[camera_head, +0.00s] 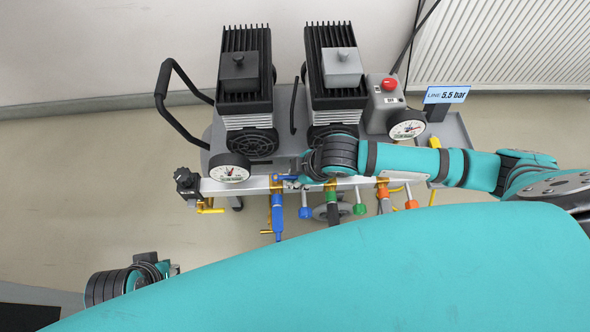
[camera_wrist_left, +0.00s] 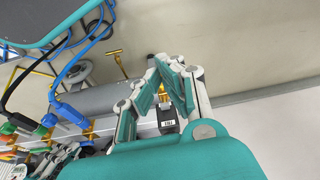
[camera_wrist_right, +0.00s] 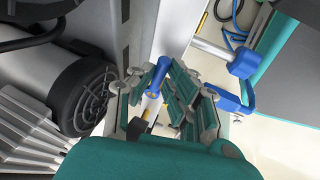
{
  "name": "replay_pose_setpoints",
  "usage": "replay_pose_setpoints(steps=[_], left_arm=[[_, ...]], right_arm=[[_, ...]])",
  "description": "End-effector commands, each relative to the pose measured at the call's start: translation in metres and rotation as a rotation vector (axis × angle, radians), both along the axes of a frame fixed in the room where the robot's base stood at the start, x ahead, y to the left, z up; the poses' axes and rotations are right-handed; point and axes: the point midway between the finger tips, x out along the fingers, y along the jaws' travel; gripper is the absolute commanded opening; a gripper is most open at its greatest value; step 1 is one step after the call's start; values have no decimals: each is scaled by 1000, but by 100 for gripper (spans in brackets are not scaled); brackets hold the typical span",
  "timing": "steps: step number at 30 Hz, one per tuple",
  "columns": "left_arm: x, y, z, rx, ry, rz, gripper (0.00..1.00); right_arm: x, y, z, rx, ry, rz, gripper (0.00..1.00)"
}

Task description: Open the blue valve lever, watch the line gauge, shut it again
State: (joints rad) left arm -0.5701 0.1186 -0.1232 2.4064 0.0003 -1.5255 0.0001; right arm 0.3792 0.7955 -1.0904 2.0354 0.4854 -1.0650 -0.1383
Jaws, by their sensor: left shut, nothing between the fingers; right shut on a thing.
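The blue valve lever (camera_head: 284,177) is at the yellow fitting on the manifold rail, above the blue hose. In the right wrist view the lever (camera_wrist_right: 157,76) is between the fingers of my right gripper (camera_wrist_right: 160,92), which is shut on it. My right gripper (camera_head: 301,171) partly hides the lever in the head view. The line gauge (camera_head: 407,127) is a round white dial at the right, with a display (camera_head: 446,94) reading LINE 5.5 bar. My left gripper (camera_head: 165,268) is low at the left, away from the rail. Its fingers (camera_wrist_left: 172,75) are shut and empty.
Two finned compressor heads (camera_head: 246,62) stand behind the rail (camera_head: 245,184). Another dial (camera_head: 230,168) sits at the rail's left. A red button (camera_head: 389,84) tops a grey box. Green and orange fittings are right of the blue one. Floor at the left is clear.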

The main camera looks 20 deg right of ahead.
Motion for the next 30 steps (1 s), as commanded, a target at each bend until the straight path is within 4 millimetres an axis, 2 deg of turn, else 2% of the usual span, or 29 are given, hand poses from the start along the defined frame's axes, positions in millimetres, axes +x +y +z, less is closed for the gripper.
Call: replay_pose_setpoints(steps=[3,9,20,21,26,30], left_arm=[[6,-1,-26,2,23,-1,0],[10,-3,-57,2,33,-4,0],[11,-3,-64,1,32,-5,0],[11,-3,-64,1,32,-5,0],[11,-3,-64,2,32,-4,0],[11,-3,-64,2,32,-4,0]], right_arm=[[1,-1,3,-3,1,29,0],[3,-2,2,-1,-1,60,0],[3,-2,0,0,-3,66,0],[3,-2,0,0,-3,66,15],[3,-2,0,-1,-2,65,36],[3,-2,0,0,-1,66,36]])
